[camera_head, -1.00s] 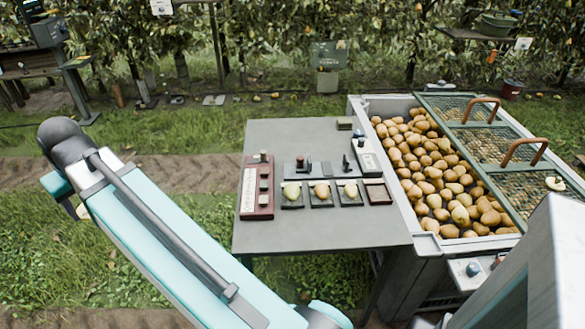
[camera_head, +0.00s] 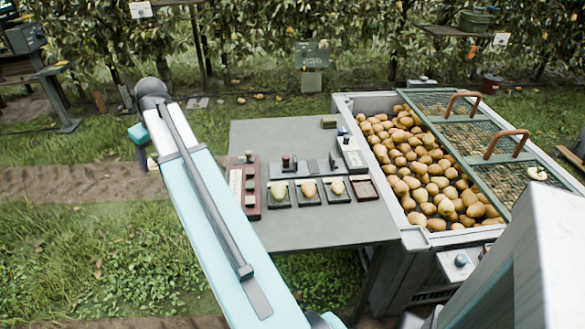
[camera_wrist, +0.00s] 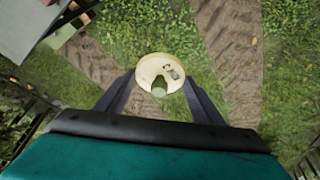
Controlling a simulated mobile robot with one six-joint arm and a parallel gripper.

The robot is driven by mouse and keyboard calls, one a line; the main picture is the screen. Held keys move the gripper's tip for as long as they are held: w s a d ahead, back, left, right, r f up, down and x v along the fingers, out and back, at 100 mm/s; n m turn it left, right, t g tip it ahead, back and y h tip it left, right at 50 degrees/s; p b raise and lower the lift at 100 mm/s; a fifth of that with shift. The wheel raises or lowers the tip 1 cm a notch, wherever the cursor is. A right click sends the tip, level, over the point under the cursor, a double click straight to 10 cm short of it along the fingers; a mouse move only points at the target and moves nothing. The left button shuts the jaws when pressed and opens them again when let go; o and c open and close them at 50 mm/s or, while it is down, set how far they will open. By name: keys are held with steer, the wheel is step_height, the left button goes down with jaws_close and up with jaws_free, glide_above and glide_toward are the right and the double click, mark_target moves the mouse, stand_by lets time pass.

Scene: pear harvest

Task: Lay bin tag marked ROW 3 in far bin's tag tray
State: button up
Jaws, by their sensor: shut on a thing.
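My gripper (camera_wrist: 160,76) is shut on a round cream tag (camera_wrist: 148,69) in the wrist view. The tag has small dark marks that I cannot read, and a green patch at its lower middle. It is held above open grass and dirt, clear of any surface. In the head view my arm reaches up to the left of the grey table, and the tag cannot be made out there. I cannot tell which bin is the far one, and no tag tray is clearly identifiable.
The grey table (camera_head: 310,235) carries a red-framed rack (camera_head: 238,180), several pears on dark pads and a small red-framed tray (camera_head: 364,188). A pear-filled bin (camera_head: 345,104) with mesh panels stands right of it. Dark equipment (camera_head: 25,40) stands far left. Grass lies left of the table.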

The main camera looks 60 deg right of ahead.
steer(key=s+d+f, duration=0.1)
steer(key=s+d, duration=0.5)
steer(key=d, duration=0.6)
steer(key=s+d+f, duration=0.2)
steer(key=s+d, duration=0.4)
steer(key=d, duration=0.6)
steer(key=s+d+f+m+b, duration=0.1)
steer(key=s+d+f, duration=0.1)
steer(key=s+d, duration=0.5)
steer(key=d, duration=0.5)
steer(key=shift+d+t, duration=0.3)
steer(key=shift+d, duration=0.1)
steer(key=shift+w+f, duration=0.1)
steer(key=shift+f, duration=0.15)
glide_above(272, 157)
steer(key=s, duration=0.2)
steer(key=shift+w+a+f, duration=0.1)
steer(key=shift+a+f, duration=0.05)
steer(key=shift+f, duration=2.85)
steer(key=shift+f, duration=1.85)
steer(key=shift+f, duration=0.1)
